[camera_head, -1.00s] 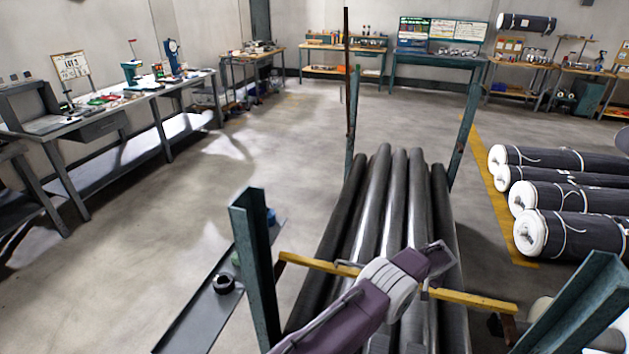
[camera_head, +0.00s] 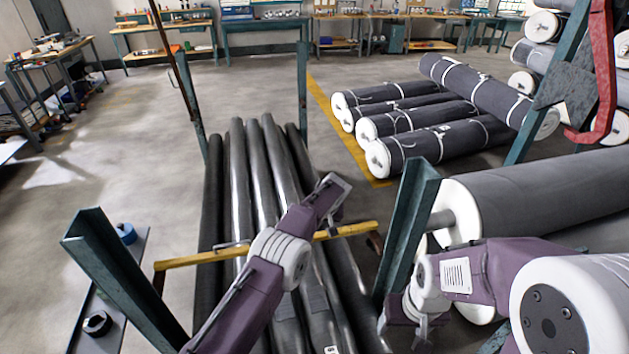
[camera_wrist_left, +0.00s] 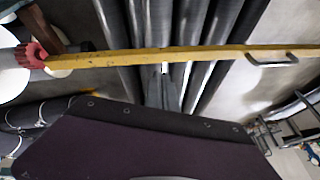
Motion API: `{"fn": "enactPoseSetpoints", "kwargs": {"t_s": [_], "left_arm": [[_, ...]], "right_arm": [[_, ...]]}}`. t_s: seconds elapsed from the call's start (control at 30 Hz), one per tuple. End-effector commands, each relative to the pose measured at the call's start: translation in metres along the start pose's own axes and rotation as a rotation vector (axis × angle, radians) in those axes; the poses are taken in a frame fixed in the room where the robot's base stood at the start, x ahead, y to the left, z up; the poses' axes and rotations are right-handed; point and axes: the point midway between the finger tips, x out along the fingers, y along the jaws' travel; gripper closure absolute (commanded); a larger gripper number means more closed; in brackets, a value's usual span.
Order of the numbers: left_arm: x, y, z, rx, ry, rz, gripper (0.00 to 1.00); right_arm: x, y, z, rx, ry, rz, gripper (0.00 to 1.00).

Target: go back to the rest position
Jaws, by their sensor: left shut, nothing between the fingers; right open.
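My left arm, purple with a white joint, reaches over the dark rolls (camera_head: 238,185) and the yellow bar (camera_head: 205,256) in the head view. Its gripper is hidden there behind its own links. In the left wrist view the left gripper (camera_wrist_left: 163,90) shows as a small grey shape beyond my purple wrist; it looks shut and empty, over the rolls and close to the yellow bar. My right arm comes in from the right. The right gripper (camera_head: 420,328) hangs low beside a teal post, open and empty, partly dark and hard to make out.
Teal posts (camera_head: 408,235) stand around the dark rolls. A large grey roll (camera_head: 540,195) lies at the right, close to my right arm. Wrapped rolls (camera_head: 440,145) lie beyond a yellow floor line. A narrow shelf (camera_head: 105,300) is at the left. The floor at the left is open.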

Motion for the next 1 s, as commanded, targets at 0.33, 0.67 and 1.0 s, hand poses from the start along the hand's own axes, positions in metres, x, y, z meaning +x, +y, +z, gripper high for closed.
{"fn": "enactPoseSetpoints", "kwargs": {"t_s": [0.33,0.67,1.0], "left_arm": [[-0.075,-0.07,-0.066,-0.132,0.102,0.006,1.0],[-0.163,-0.186,0.005,-0.238,-0.021,0.032,1.0],[-0.177,-0.207,0.239,-0.161,-0.256,0.144,1.0]], "right_arm": [[-0.004,0.0,0.0,0.0,0.0,0.0,0.32],[-0.008,0.0,-0.001,0.0,0.0,0.0,0.32],[-0.01,0.0,-0.001,0.0,0.0,0.0,0.32]]}}
